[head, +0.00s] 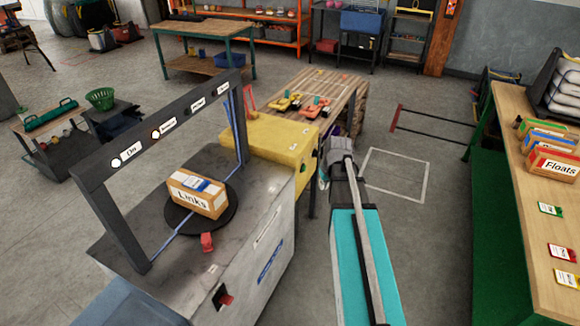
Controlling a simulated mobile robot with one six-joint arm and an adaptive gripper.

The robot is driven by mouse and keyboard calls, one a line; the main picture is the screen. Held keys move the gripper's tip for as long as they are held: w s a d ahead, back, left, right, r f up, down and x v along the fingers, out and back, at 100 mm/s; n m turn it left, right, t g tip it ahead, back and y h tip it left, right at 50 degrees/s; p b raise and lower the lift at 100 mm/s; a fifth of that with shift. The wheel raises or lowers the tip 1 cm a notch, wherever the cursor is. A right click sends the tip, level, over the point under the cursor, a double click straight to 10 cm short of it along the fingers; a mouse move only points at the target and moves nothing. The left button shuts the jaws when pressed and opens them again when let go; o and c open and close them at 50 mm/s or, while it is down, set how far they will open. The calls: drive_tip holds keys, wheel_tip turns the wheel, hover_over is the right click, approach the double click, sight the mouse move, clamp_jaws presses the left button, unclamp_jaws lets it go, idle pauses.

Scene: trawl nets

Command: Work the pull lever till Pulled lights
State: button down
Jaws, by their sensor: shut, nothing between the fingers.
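A grey machine (262,205) with a dark overhead frame (178,120) stands left of my arm. A row of labelled lamps runs along the frame; one reads "On" (116,162), and the smaller labels, including any "Pulled", are hard to read. I cannot tell which is the pull lever. My gripper (338,152) is shut and empty, right of the yellow housing (270,140), apart from both red parts.
A box marked "Links" (195,196) lies on a round black plate (172,222) under the frame. A wooden table (335,88) with orange items stands behind. A bench with a "Floats" box (553,164) is at right. Floor (430,235) between arm and bench is clear.

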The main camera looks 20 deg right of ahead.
drive_tip(key=d+r+t+p, duration=0.1)
drive_tip(key=d+r+p, duration=0.2)
drive_tip(key=d, duration=0.9)
drive_tip(key=d+r+m+t+h+p, duration=0.1)
drive_tip(key=d+r+p, duration=0.3)
drive_tip(key=d, duration=0.7)
drive_tip(key=d+r+m+t+h+p, duration=0.1)
drive_tip(key=d+r+p, duration=0.2)
drive_tip(key=d, duration=0.9)
wheel_tip(320, 180, up, 3)
drive_tip(key=shift+s+d+r, duration=0.15)
drive_tip(key=shift+s+d, duration=0.15)
drive_tip(key=shift+s, duration=0.1)
